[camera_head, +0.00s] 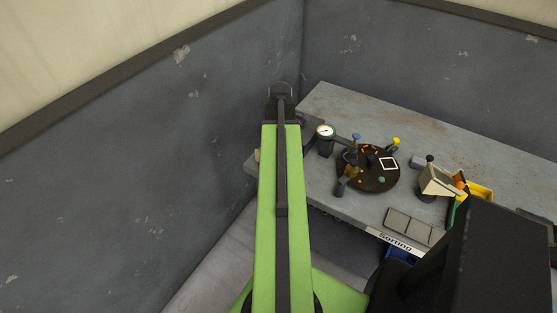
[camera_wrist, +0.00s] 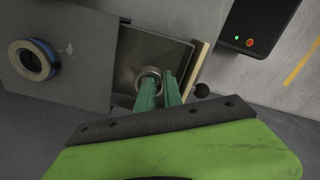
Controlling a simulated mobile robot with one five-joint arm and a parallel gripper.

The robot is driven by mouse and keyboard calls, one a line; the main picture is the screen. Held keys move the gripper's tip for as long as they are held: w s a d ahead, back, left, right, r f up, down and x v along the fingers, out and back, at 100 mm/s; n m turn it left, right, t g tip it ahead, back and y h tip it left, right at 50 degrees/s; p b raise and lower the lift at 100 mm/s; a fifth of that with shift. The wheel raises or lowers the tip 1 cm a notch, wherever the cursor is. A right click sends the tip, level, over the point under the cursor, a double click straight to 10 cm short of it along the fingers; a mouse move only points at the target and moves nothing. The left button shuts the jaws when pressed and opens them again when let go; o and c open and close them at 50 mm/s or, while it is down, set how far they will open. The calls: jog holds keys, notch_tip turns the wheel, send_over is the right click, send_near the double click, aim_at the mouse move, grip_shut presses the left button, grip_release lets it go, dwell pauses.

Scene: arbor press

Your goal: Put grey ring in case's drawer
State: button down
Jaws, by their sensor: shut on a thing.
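In the wrist view my gripper (camera_wrist: 160,78) has two green fingers reaching down into the outline of an open drawer (camera_wrist: 131,72). They are shut on the grey ring (camera_wrist: 149,71), which shows at the fingertips inside the drawer outline; I cannot tell whether it touches the drawer floor. The drawer has a pale wooden front (camera_wrist: 203,52) with a black knob (camera_wrist: 202,90) and sticks out of the grey case (camera_wrist: 80,75). In the head view my green arm hides the gripper and the ring.
A tan and blue ring-shaped thing (camera_wrist: 36,60) lies on the case. A black box (camera_wrist: 258,28) with green and red lights stands beyond the drawer. In the head view the grey table (camera_head: 320,103) bears a dark round plate (camera_head: 378,185), a gauge (camera_head: 325,132) and a yellow bin (camera_head: 480,191).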

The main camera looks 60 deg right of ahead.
notch_tip(320, 180, down, 4)
jog(key=shift+r+b, duration=0.2)
jog(key=shift+b, duration=0.95)
jog(key=shift+r, duration=0.25)
jog(key=shift+f, duration=0.2)
jog(key=c, duration=1.8)
grip_release()
jog(key=shift+o, duration=0.2)
jog(key=shift+r, duration=0.1)
notch_tip(320, 180, up, 12)
jog(key=p, duration=1.2)
jog(key=shift+r+p, duration=0.2)
jog(key=shift+p, duration=0.15)
jog(key=shift+f, duration=0.1)
